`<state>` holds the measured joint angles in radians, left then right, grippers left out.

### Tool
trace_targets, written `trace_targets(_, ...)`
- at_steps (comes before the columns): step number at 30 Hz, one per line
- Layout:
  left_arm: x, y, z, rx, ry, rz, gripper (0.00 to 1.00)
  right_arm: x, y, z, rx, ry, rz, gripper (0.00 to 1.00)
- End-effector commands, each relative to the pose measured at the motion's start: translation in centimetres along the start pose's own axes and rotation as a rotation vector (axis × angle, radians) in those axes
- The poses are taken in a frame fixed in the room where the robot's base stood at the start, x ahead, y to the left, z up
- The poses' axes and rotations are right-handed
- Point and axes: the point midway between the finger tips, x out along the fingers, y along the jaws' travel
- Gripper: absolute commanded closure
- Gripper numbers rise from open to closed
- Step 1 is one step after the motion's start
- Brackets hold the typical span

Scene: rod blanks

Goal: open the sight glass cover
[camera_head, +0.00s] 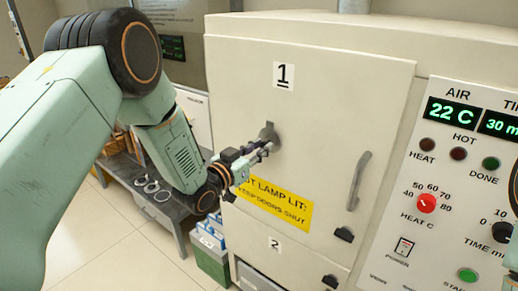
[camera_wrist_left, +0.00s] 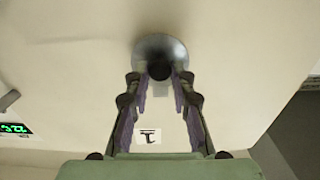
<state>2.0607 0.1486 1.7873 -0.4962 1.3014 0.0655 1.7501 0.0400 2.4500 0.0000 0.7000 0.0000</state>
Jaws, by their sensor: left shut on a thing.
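The sight glass cover (camera_head: 268,132) is a small grey metal disc on the cream door marked 1. In the left wrist view the cover (camera_wrist_left: 160,48) is a round plate with a dark round spot at its lower middle. My left gripper (camera_head: 264,149) reaches it from the lower left, fingers pointing at the door. In the left wrist view my left gripper (camera_wrist_left: 161,82) has its fingertips on either side of the cover's lower part, shut on it. The exact contact is partly hidden by the fingers. My right gripper is not in view.
The cabinet door (camera_head: 330,110) has a bar handle (camera_head: 358,181) at its right and a yellow warning label (camera_head: 290,210) below. A control panel (camera_head: 460,180) stands to the right. A low bench (camera_head: 150,195) with metal rings and a green crate (camera_head: 211,258) are at left.

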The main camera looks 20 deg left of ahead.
Motion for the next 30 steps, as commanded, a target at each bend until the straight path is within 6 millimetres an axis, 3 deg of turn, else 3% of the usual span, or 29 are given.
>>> trace_targets(14,0.0,-0.4,0.1,0.074,-0.001,0.000,1.00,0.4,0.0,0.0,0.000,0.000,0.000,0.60)
trace_targets(30,0.0,-2.5,-0.5,0.537,-0.001,0.000,1.00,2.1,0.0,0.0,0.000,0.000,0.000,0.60)
